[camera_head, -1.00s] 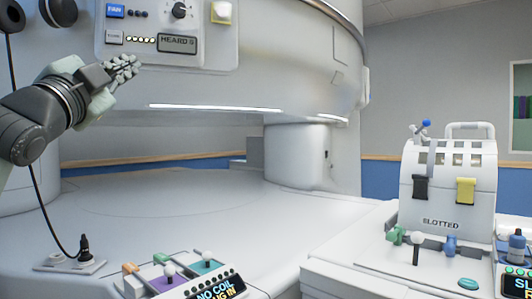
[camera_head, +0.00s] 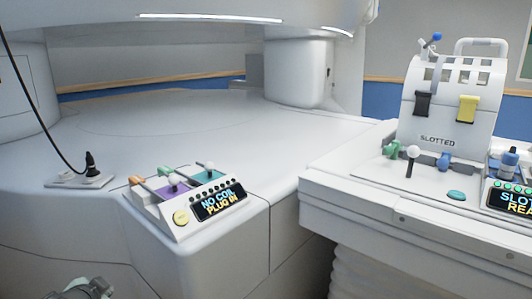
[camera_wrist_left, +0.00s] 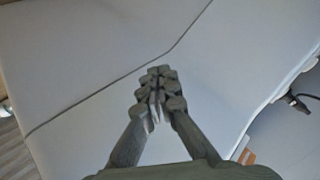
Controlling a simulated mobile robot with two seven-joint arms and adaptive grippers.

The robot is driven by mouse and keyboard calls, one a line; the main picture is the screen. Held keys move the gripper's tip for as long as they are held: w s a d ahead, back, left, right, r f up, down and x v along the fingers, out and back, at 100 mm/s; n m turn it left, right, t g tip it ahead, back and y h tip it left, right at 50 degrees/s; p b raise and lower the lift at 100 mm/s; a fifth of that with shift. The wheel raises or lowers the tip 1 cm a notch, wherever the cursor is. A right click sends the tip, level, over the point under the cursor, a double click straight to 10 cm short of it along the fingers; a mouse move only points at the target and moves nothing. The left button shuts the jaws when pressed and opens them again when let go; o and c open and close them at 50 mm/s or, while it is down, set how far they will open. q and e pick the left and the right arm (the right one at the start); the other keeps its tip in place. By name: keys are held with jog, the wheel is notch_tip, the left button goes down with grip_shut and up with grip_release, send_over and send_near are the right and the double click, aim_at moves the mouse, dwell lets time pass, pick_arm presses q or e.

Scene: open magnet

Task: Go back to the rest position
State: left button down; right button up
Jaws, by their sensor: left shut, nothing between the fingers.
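My left gripper (camera_wrist_left: 160,80) is shut and empty in the left wrist view, with its grey fingers together over a smooth white surface (camera_wrist_left: 80,60). In the head view only a small part of my left arm or gripper (camera_head: 84,289) shows at the bottom left edge, low in front of the white magnet base. The rest of that arm is outside the head view. My right gripper is in neither view.
A control box (camera_head: 185,203) reading "NO COIL PLUG IN" sits on the magnet base's front. A black plug with a cable (camera_head: 91,163) stands left of it. The slotted white coil (camera_head: 450,105) stands on the right-hand table (camera_head: 325,182). The magnet bed's middle is clear.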

pick_arm(q)
jog(key=s+a+f+n+g+y, duration=0.1)
jog(key=s+a+f+g, duration=0.2)
jog(key=s+f, duration=0.8)
jog(key=s+a+f+g, duration=0.3)
jog(key=s+f, duration=0.6)
jog(key=s, duration=0.3)
jog(key=s+d+f+n+h, duration=0.1)
jog(key=d+f, duration=0.2)
jog(key=d, duration=0.6)
jog(key=s+d+f+n+h, duration=0.2)
jog(key=d, duration=0.7)
jog(key=shift+s+f+g, duration=0.3)
jog(key=shift+f+g, duration=0.1)
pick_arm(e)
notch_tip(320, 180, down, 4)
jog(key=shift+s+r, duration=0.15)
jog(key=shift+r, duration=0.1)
pick_arm(q)
jog(key=shift+d, duration=0.1)
